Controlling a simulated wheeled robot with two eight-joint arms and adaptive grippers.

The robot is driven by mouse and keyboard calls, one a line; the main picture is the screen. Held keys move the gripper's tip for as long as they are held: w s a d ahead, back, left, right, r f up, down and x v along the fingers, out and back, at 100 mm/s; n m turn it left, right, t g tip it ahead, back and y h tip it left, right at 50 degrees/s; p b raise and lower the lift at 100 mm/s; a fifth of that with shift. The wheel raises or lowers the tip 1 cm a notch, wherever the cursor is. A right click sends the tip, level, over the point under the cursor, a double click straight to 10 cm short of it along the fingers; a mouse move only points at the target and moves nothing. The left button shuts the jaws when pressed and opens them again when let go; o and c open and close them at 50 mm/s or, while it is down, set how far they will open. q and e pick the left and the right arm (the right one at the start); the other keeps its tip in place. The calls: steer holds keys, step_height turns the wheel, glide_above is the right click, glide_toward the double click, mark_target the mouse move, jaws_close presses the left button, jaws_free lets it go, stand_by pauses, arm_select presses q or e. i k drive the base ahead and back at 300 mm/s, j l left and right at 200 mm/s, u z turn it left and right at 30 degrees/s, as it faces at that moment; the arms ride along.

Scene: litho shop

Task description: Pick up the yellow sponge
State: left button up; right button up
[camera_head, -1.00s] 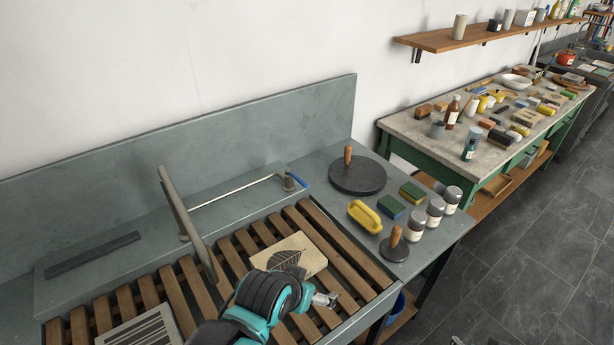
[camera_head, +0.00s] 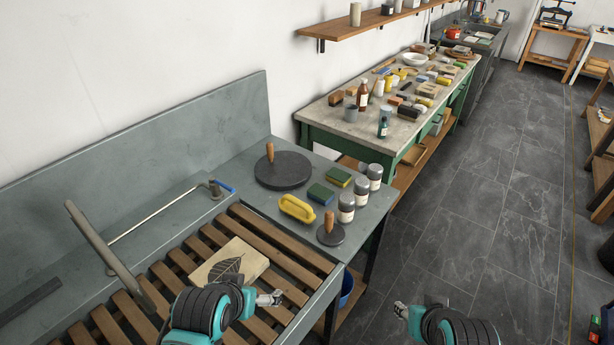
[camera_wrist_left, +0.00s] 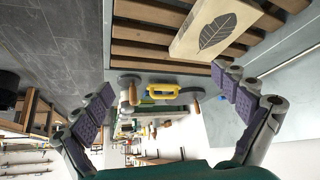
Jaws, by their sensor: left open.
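A yellow sponge-like block (camera_head: 296,208) with a raised, handle-like top lies on the grey bench top beside the wooden slats; it also shows in the left wrist view (camera_wrist_left: 163,90). Behind it to the right lie a blue-topped block (camera_head: 321,193) and a green-topped block (camera_head: 338,177), both with yellowish sides. My left gripper (camera_head: 269,298) is over the slats, nearer than the yellow block and apart from it. In the left wrist view its fingers (camera_wrist_left: 163,82) are spread and empty. My right gripper (camera_head: 402,310) is over the floor at lower right; its jaws are too small to judge.
A black disc with a wooden handle (camera_head: 283,170) and a smaller one (camera_head: 330,234) flank the yellow block. Several lidded jars (camera_head: 346,207) stand along the bench's right edge. A leaf-print slab (camera_head: 229,262) lies on the slats. A cluttered table (camera_head: 329,118) stands behind.

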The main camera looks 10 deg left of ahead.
mark_target(339, 178)
steer(key=i+l+z, duration=0.35)
steer(key=i+l, duration=0.7)
steer(key=i+z, duration=0.1)
steer(key=i, duration=0.3)
